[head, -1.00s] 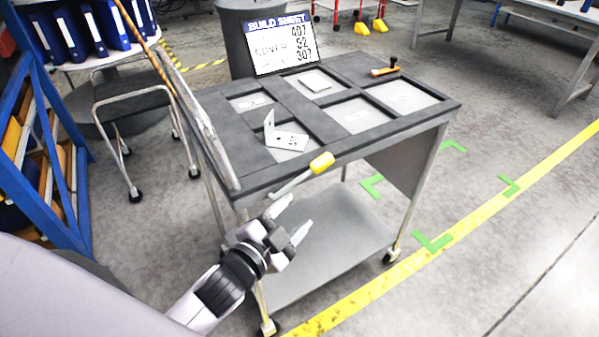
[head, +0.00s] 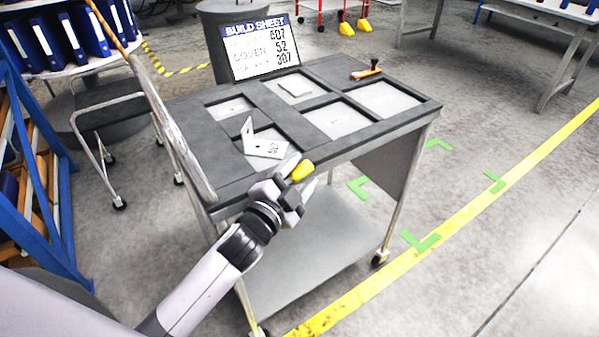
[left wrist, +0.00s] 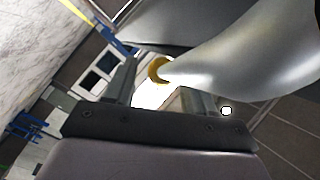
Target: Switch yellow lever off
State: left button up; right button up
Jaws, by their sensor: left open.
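The yellow lever grip (head: 302,171) sticks out at the front edge of the grey cart. Its pale rod is hidden behind my left gripper. My left gripper (head: 299,181) is open at the grip, one finger on each side of it as seen from the head; I cannot tell whether they touch it. In the left wrist view a yellow round end (left wrist: 158,70) shows between the open fingers (left wrist: 158,92), beside a large pale, blurred shape. My right gripper is not in view.
The cart top (head: 215,170) has recessed trays, with a white angle bracket (head: 263,148) near the lever. An orange-handled tool (head: 367,71) lies at the back. A build sheet sign (head: 262,47) stands behind. A pale rail (head: 172,125) runs along the cart's left side.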

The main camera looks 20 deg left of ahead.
pick_arm(q)
jog(key=shift+w, duration=0.2)
grip_shut()
